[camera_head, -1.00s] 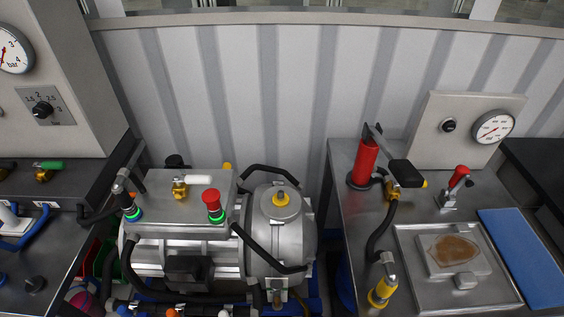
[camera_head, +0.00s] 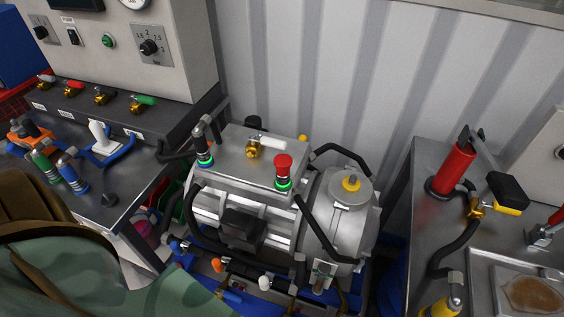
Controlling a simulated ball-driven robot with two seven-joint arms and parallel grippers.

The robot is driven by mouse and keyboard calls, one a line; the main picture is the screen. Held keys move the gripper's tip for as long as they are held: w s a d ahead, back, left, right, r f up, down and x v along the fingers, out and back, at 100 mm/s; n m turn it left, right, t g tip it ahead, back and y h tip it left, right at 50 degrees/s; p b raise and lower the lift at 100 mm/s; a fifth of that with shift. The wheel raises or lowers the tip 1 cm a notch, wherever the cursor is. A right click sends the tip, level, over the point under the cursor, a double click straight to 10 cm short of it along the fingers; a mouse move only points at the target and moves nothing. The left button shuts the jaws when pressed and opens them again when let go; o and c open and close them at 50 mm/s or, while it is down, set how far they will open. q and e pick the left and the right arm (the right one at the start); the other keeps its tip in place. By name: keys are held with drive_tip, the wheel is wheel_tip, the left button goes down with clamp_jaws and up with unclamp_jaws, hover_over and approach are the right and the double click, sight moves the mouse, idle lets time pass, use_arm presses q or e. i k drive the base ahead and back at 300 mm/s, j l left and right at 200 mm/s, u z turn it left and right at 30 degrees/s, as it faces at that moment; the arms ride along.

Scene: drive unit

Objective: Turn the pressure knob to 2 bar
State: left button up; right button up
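The pressure knob (camera_head: 148,47) is a black rotary knob on a grey square scale plate (camera_head: 164,60). It sits on the upright cream panel (camera_head: 192,30) at the upper left. The marks 1.5, 2 and 2.5 show around it; the pointer is too small to read for sure. A sliver of a round white gauge (camera_head: 136,4) shows at the top edge above the knob, its needle out of view. Neither of my grippers is in view, and nothing visible touches the knob.
A steel bench with several coloured valve handles (camera_head: 143,100) lies below the panel. A right bench holds a red cylinder (camera_head: 454,168).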

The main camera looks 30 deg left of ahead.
sight(149, 47)
drive_tip(key=u, duration=1.9)
